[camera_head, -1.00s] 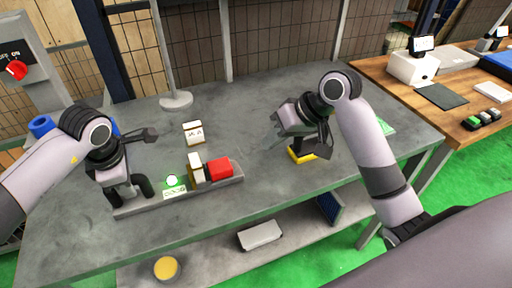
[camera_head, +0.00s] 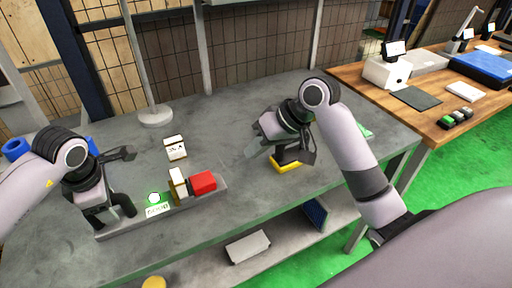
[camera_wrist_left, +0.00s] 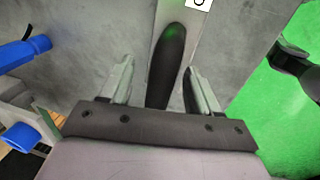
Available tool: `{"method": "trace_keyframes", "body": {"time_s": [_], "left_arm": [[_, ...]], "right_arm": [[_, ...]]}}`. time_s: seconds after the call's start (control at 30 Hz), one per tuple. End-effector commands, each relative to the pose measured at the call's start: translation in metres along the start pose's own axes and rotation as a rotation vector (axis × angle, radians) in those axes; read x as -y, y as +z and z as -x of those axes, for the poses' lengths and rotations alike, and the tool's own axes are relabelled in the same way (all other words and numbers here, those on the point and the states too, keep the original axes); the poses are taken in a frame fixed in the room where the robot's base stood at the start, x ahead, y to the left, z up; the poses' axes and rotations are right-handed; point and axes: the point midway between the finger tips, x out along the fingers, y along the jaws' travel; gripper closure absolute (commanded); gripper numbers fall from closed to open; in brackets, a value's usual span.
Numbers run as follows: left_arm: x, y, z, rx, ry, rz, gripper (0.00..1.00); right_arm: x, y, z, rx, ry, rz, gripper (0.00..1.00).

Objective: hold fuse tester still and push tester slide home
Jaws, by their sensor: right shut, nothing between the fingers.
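The fuse tester (camera_head: 219,190) is a long grey base on the bench. It carries a black handle (camera_head: 126,205) at its left, a lit green-white lamp (camera_head: 154,198), a label, a white-and-brass block (camera_head: 178,184) and a red block (camera_head: 203,182) at its right, perhaps the slide. I cannot tell whether the two blocks touch. My left gripper (camera_head: 108,212) is at the handle. In the left wrist view the handle (camera_wrist_left: 168,65) stands between its spread fingers (camera_wrist_left: 160,85), with a gap at the left. My right gripper (camera_head: 253,152) is shut and empty, above the bench right of the red block.
A white-and-brass box (camera_head: 175,148) stands behind the tester. A yellow-and-black item (camera_head: 285,166) sits under my right gripper. A pole base (camera_head: 155,117) is at the back. Bare bench lies between the red block and the yellow item. A wooden table (camera_head: 400,115) is at the right.

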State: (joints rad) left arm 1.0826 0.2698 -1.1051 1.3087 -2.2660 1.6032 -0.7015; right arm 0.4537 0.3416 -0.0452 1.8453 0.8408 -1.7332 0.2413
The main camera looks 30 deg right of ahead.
Motion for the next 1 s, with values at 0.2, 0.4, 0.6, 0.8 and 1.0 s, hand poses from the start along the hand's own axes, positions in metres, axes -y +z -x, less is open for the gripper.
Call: {"method": "trace_keyframes", "body": {"time_s": [0.2,0.4,0.6,0.8,1.0], "left_arm": [[-0.001,0.0,0.009,0.0,0.002,-0.001,0.38],[-0.001,0.0,0.047,0.0,0.005,-0.001,0.38],[-0.001,0.0,0.089,0.0,0.005,0.0,0.38],[0.0,0.0,0.114,0.0,0.002,0.001,0.38],[0.0,0.0,0.12,0.0,0.0,0.0,0.38]], "right_arm": [[0.0,0.0,0.0,0.0,0.0,0.0,1.0],[0.0,0.0,0.0,0.0,0.0,0.0,1.0],[0.0,0.0,0.0,0.0,0.0,0.0,1.0],[0.0,0.0,0.0,0.0,0.0,0.0,1.0],[0.0,0.0,0.0,0.0,0.0,0.0,1.0]]}}
